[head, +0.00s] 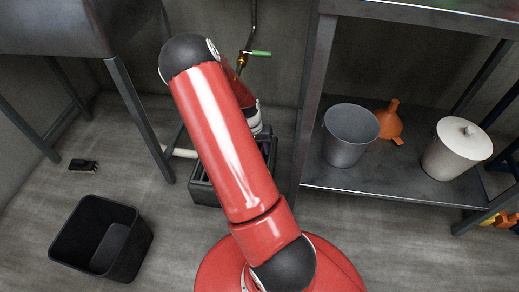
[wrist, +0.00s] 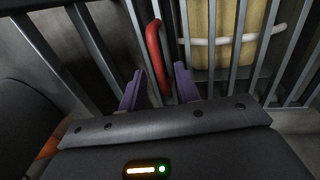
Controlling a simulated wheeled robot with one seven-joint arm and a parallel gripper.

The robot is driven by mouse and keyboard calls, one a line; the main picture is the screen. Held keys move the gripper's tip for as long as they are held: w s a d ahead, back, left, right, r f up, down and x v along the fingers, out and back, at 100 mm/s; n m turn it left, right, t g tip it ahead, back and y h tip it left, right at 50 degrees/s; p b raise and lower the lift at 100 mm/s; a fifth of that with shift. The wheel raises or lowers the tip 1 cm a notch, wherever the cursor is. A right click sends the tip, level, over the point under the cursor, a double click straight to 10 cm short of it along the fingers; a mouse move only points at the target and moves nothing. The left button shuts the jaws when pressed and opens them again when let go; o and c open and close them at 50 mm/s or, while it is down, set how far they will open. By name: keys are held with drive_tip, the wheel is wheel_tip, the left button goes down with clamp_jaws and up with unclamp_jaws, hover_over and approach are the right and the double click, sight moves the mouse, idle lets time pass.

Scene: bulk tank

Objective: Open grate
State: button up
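In the wrist view, the grate (wrist: 93,45) is a row of grey metal bars. A red curved handle (wrist: 153,55) is on it near the middle. My gripper (wrist: 159,85) has two purple fingers, which stand apart. The handle's lower part shows in the gap between them, closer to the right finger; I cannot tell whether they touch. In the head view, a dark box-like frame (head: 204,193) stands low on the floor, partly hidden behind my red arm. My gripper is hidden there.
A tan object (wrist: 213,30) and a white bar (wrist: 222,41) show by the bars. A grey bucket (head: 350,140), orange funnel (head: 387,122) and white lidded pot (head: 455,155) stand on a low shelf. A black bin (head: 75,245) is left. A green-handled valve (head: 260,53) is behind.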

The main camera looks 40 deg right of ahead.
drive_tip(key=shift+c, duration=0.4)
clamp_jaws()
drive_tip(key=shift+r, duration=0.1)
